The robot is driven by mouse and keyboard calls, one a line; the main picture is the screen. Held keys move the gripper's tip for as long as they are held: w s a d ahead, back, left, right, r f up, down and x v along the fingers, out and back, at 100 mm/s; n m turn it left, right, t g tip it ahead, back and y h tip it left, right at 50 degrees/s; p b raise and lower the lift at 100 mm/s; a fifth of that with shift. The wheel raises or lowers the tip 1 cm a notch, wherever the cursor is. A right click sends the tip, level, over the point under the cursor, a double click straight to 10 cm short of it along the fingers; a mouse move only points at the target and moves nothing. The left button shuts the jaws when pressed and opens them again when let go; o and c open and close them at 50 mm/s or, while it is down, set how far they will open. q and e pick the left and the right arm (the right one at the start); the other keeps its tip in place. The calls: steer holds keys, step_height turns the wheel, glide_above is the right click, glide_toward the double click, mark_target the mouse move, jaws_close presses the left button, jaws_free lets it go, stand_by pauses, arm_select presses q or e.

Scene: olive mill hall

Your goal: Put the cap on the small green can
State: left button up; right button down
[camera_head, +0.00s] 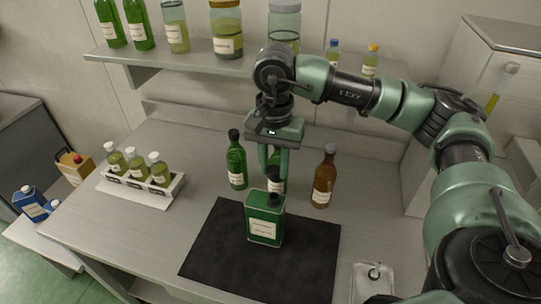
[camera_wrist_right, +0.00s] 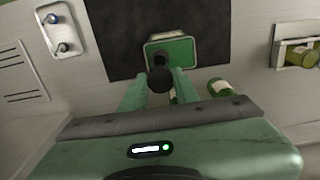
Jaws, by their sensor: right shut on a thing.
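The small green can (camera_head: 265,222), rectangular with a cream label, stands upright on the black mat (camera_head: 215,253). Its green top (camera_wrist_right: 180,48) shows in the right wrist view. My right gripper (camera_head: 274,178) points down over the can and is shut on a dark round cap (camera_wrist_right: 160,79). In the right wrist view the cap sits between the fingertips, close by the dark neck of the can (camera_wrist_right: 158,58). I cannot tell whether the cap touches the neck. My left gripper is not in view.
A green bottle (camera_head: 236,163) and a brown bottle (camera_head: 324,180) stand behind the mat; another green bottle is partly hidden behind my fingers. A white rack (camera_head: 145,193) with three small bottles is left. A metal tray (camera_head: 372,283) lies front right. The mat's left part is clear.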

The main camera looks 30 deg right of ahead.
mark_target(274, 196)
steer(key=shift+f, duration=0.4)
steer(key=shift+f+b, duration=0.5)
steer(key=shift+f, duration=0.05)
steer(key=shift+f+b, duration=0.65)
steer(key=shift+f, duration=0.65)
steer(key=shift+f+b, duration=0.55)
steer(key=shift+f, duration=0.2)
steer(key=shift+f+b, duration=0.4)
steer(key=shift+b, duration=0.1)
arm_select(q)
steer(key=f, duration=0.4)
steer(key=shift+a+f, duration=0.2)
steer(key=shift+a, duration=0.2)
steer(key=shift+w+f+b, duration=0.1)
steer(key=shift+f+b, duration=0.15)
steer(key=shift+b, duration=0.05)
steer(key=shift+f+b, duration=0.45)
arm_select(e)
steer(key=shift+f, duration=0.15)
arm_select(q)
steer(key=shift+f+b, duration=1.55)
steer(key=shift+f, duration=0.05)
arm_select(e)
steer(key=shift+f, duration=0.95)
